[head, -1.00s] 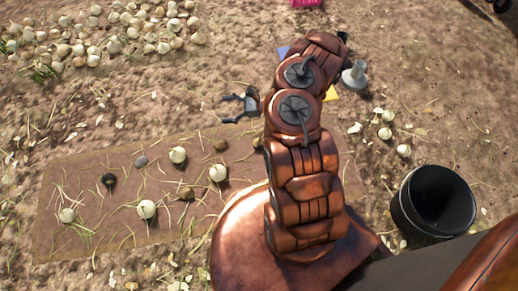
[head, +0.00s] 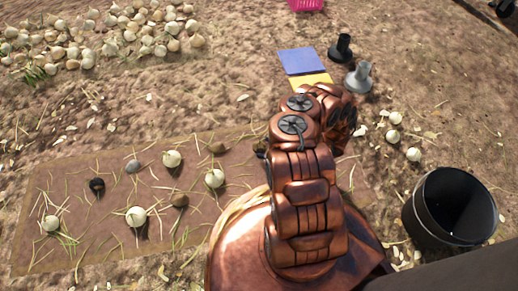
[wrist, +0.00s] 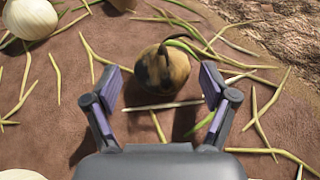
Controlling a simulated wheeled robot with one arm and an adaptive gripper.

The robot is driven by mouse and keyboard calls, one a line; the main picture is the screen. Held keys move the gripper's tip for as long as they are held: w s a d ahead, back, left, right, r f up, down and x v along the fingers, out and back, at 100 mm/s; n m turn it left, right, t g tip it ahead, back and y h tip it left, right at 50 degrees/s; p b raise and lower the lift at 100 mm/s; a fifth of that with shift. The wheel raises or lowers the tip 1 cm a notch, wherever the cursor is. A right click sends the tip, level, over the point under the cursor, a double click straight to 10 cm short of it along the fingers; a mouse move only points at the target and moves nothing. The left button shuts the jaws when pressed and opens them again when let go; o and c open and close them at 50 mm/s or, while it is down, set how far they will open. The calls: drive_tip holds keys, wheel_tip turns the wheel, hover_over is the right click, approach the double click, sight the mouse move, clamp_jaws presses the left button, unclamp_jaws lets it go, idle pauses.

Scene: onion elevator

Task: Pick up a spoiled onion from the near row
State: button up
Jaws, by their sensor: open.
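A spoiled onion (wrist: 162,70), brownish yellow with dark blotches and a curled dark stem, lies on the brown soil strip in the wrist view. My gripper (wrist: 163,88) is open, its two fingers to the left and right of the onion, with no clear contact. In the head view my arm hides the gripper. A dark brown onion (head: 261,148) shows there partly behind my arm. Other brown or dark onions (head: 179,200) (head: 217,148) (head: 97,185) lie on the strip among pale onions (head: 214,178) (head: 135,216).
A pale onion (wrist: 30,18) lies at the wrist view's upper left. A black bucket (head: 425,215) stands at right. Blue (head: 301,61) and yellow (head: 310,80) squares lie beyond my arm, beside two weight-like objects (head: 341,47) (head: 359,78).

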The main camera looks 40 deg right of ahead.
sight(255, 146)
drive_tip(key=b+x, duration=0.3)
drive_tip(key=x, duration=0.1)
drive_tip(key=shift+w, duration=0.1)
drive_tip(key=shift+w+a+f, duration=0.1)
drive_tip(key=shift+w+a, duration=0.1)
drive_tip(key=shift+w, duration=0.25)
drive_tip(key=c, duration=1.2)
